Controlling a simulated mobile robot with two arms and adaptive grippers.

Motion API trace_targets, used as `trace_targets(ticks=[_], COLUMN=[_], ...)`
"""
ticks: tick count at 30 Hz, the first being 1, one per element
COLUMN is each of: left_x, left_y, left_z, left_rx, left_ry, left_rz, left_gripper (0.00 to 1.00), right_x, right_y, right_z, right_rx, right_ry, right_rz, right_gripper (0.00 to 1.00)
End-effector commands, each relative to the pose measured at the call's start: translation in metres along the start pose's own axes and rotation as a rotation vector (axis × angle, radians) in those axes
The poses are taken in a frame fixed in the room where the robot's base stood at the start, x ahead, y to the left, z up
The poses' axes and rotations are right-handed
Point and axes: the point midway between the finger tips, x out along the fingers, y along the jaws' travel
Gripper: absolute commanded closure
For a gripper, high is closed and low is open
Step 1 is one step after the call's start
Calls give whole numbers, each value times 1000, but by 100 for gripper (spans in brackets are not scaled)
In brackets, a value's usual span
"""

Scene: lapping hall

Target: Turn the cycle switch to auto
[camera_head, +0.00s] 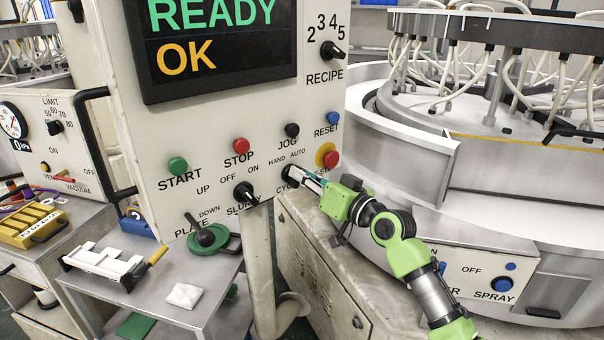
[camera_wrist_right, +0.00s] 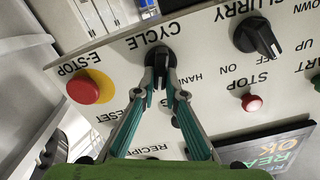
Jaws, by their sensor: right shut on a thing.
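The cycle switch (camera_head: 289,171) is a black round knob low on the right part of the white control panel (camera_head: 220,125), with HAND printed above it and AUTO further right. In the wrist view, upside down, the cycle switch (camera_wrist_right: 157,55) stands under the CYCLE label. My right gripper (camera_head: 304,178) reaches in from the right. Its teal-edged fingertips (camera_wrist_right: 160,80) are shut on the knob's handle from both sides. AUTO is hidden behind the fingers in the wrist view. Which label the knob points at I cannot tell. My left gripper is not in view.
The red emergency stop on yellow (camera_head: 328,157) is close above my right gripper. The lapping machine (camera_head: 430,200) stands to the right.

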Motion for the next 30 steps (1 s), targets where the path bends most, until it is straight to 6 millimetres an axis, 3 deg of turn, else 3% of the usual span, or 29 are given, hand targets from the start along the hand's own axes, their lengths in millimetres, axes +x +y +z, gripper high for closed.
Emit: trace_targets(ticks=[9, 25, 27, 30], left_x=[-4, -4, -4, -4], left_y=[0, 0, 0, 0], left_z=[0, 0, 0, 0], left_rx=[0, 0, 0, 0], left_ry=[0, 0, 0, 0], left_rz=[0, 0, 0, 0], left_gripper=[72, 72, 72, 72], right_x=[0, 0, 0, 0], right_y=[2, 2, 2, 2], right_z=[-1, -1, -1, -1], right_rx=[121, 146, 146, 145], right_ry=[2, 3, 3, 3], right_rz=[1, 0, 0, 0], right_gripper=[100, 100, 76, 72])
